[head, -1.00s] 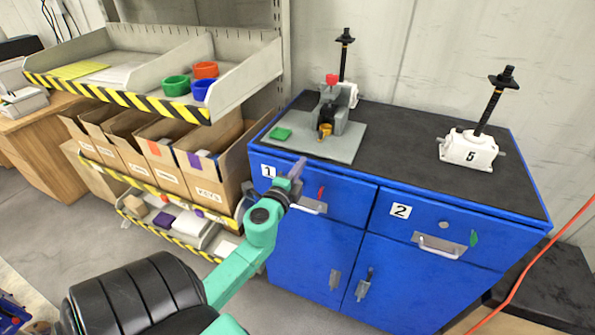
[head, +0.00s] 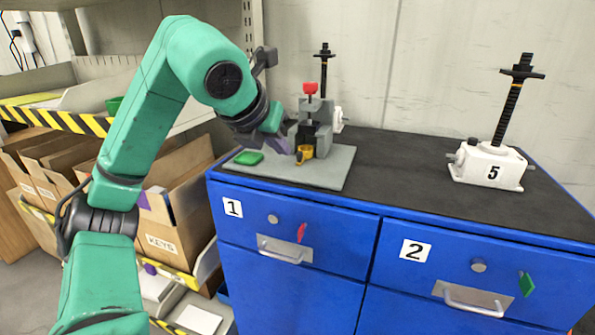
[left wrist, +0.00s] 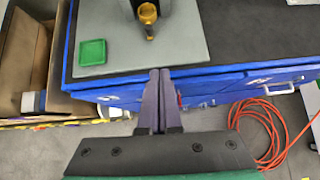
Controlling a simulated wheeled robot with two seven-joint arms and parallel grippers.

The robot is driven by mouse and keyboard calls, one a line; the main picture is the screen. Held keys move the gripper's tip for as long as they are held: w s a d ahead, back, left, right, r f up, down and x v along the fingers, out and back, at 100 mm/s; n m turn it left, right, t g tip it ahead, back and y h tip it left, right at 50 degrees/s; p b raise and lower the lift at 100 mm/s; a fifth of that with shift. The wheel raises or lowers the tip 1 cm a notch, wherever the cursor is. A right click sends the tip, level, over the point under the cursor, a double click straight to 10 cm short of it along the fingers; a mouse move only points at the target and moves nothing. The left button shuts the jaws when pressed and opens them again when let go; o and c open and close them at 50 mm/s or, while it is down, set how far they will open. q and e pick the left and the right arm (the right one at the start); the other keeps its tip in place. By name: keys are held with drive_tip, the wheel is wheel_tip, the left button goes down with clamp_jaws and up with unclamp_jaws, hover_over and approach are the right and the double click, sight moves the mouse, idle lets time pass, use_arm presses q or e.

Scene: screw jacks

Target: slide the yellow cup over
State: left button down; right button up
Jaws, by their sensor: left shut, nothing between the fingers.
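The yellow cup (head: 305,152) is small and stands at the foot of a grey fixture (head: 317,125) with a red top, on a grey plate (head: 335,172) on the blue cabinet. It also shows at the top of the left wrist view (left wrist: 148,13). My left gripper (head: 284,147) is shut and empty, close to the left of the cup in the head view. In the left wrist view its purple fingers (left wrist: 159,75) are together and point toward the plate's near edge, apart from the cup. My right gripper is not in view.
A green square (head: 248,157) lies on the plate's left part. A white screw jack (head: 492,165) marked 5 stands at the right of the black cabinet top, and another jack's screw (head: 325,75) rises behind the fixture. The top between them is clear.

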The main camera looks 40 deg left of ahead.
sight(298, 161)
use_arm(q)
drive_tip(key=shift+n+y, duration=0.3)
drive_tip(key=x, duration=0.3)
drive_tip(key=b+x, duration=0.1)
drive_tip(key=x, duration=0.2)
drive_tip(key=a+x, duration=0.1)
drive_tip(key=x, duration=0.2)
drive_tip(key=shift+s+f, duration=0.15)
drive_tip(key=shift+s, duration=0.2)
drive_tip(key=w, duration=0.1)
drive_tip(key=w+a+p, duration=0.1)
drive_tip(key=w, duration=0.1)
drive_tip(key=shift+w+a, duration=0.1)
drive_tip(key=shift+w, duration=0.15)
drive_tip(key=shift+w+a, duration=0.1)
drive_tip(key=shift+w, duration=0.15)
